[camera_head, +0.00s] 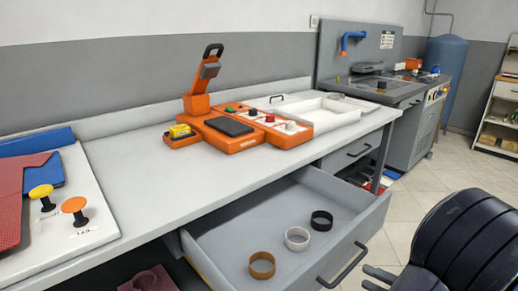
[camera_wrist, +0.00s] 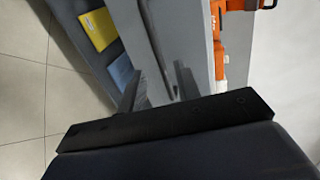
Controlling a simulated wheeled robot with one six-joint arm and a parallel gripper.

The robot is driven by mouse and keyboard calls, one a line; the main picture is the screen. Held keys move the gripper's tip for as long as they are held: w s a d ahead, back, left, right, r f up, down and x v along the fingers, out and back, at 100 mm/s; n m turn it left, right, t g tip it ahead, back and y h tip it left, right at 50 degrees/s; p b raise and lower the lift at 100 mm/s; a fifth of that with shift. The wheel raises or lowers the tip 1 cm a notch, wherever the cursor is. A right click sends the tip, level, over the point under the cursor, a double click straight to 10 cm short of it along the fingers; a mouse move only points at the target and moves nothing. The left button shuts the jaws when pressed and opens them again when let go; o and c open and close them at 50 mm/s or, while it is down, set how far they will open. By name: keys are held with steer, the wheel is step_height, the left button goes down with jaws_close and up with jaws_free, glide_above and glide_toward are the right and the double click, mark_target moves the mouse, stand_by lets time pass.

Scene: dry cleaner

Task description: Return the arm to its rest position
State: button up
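My gripper (camera_head: 376,280) shows at the lower right of the head view, at the end of my dark arm. In the wrist view its two dark fingers (camera_wrist: 157,88) stand apart with nothing held between them. In the head view it is to the right of the open drawer (camera_head: 372,208) and its dark bar handle (camera_head: 345,266), apart from both. The handle also shows in the wrist view (camera_wrist: 158,50), beyond the fingers.
The pulled-out drawer holds a brown ring (camera_head: 262,265), a grey ring (camera_head: 297,238) and a black ring (camera_head: 321,220). An orange machine (camera_head: 233,137) stands on the grey counter (camera_head: 150,180). Tiled floor (camera_head: 455,170) is clear beyond my arm.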

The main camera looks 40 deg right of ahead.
steer(key=shift+x, duration=2.7)
steer(key=shift+b, duration=0.3)
